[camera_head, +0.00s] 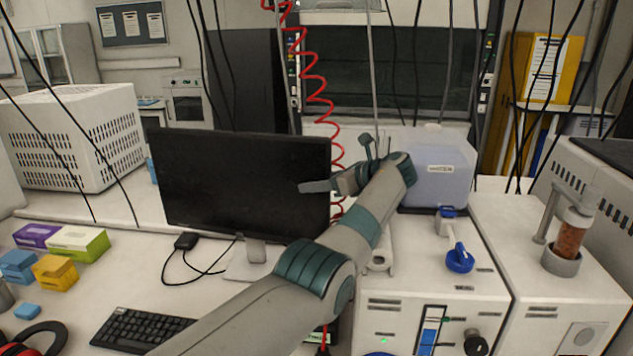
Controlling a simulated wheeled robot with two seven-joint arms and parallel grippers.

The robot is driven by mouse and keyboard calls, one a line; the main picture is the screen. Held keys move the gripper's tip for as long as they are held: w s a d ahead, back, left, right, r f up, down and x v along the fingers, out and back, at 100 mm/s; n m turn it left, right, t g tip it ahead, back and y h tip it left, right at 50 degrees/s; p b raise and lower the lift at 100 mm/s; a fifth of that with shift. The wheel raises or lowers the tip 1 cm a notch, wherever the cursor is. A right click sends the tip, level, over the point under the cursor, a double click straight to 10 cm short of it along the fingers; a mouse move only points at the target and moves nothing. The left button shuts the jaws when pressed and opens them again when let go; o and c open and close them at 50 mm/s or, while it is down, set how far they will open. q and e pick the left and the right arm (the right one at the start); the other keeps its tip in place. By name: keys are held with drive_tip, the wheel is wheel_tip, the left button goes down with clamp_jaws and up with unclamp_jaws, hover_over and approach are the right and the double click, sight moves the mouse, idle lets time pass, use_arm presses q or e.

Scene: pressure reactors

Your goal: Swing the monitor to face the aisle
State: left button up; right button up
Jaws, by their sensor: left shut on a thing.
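The monitor (235,180) is a black flat screen on a light stand (254,262) on the white bench. Its dark screen side is turned toward me, slightly angled. My left gripper (320,186) is at the monitor's right edge, with one finger lying across the front of the screen near that edge. The other finger is hidden, and the gripper is shut on the monitor's edge. My left arm crosses in front of the monitor's lower right corner and part of the bench. My right gripper is not in view.
A keyboard (142,330) lies in front of the monitor, with a small black box (186,241) and cable nearby. Coloured boxes (78,243) are at left. A white perforated housing (72,138) stands behind left. A white container (438,172) and reactor unit (432,300) are at right. Cables hang overhead.

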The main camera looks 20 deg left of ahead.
use_arm(q)
drive_tip(key=shift+w+a+r, duration=0.15)
drive_tip(key=shift+r, duration=0.1)
drive_tip(key=shift+s+a+r, duration=0.1)
drive_tip(key=shift+s, duration=0.1)
drive_tip(key=o, duration=0.9)
drive_tip(key=shift+s+a+r, duration=0.1)
drive_tip(key=shift+a+f, duration=0.15)
drive_tip(key=shift+f, duration=0.15)
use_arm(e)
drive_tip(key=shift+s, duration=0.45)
use_arm(q)
drive_tip(key=shift+s, duration=0.1)
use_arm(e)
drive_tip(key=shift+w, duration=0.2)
use_arm(q)
drive_tip(key=shift+b+v, duration=2.7)
drive_tip(key=shift+v, duration=5.95)
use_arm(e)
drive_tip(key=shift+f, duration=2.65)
